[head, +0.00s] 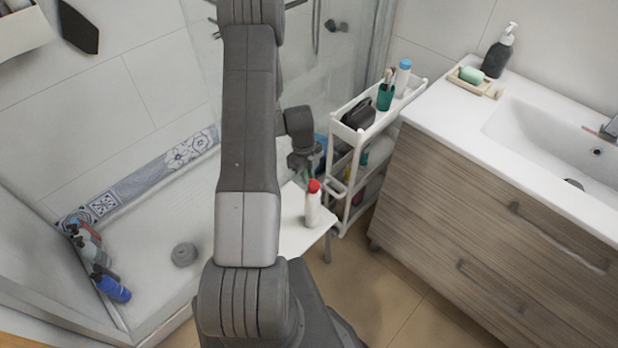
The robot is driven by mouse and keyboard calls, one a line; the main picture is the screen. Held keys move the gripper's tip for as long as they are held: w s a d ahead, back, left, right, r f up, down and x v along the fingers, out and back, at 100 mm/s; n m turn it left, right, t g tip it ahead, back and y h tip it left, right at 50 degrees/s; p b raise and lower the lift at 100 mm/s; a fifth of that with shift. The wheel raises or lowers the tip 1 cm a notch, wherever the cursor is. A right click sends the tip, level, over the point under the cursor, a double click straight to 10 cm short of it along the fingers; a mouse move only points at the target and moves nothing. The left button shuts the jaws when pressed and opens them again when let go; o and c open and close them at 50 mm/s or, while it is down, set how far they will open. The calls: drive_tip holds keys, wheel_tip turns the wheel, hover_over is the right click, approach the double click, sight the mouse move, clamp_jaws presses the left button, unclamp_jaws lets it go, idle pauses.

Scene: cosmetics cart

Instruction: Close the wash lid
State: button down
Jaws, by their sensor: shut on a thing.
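My gripper (304,163) is beside the white cart, above the small white table (290,228). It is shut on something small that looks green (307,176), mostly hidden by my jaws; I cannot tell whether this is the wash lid. A white bottle with a red cap (313,204) stands upright on the table, just below and right of my gripper. I cannot tell from this view which container is the wash or how its lid sits.
A white tiered cart (418,84) holds a green cup (385,97), a blue-capped bottle (402,78) and a dark bag (358,112). The sink cabinet (480,180) stands at right. Several bottles, one blue (112,288), are at the shower's left.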

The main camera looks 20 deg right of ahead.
drive_tip(key=g+b, duration=0.2)
drive_tip(key=w+f+g+h+b, duration=0.1)
drive_tip(key=g+b, duration=0.1)
drive_tip(key=b, duration=0.1)
drive_tip(key=f+g+h+b, duration=0.1)
drive_tip(key=b, duration=0.2)
drive_tip(key=shift+w+a+f+g, duration=0.25)
drive_tip(key=shift+w+a+g, duration=0.15)
drive_tip(key=c, duration=1.2)
unclamp_jaws()
drive_tip(key=shift+o, duration=0.2)
wheel_tip(320, 180, up, 10)
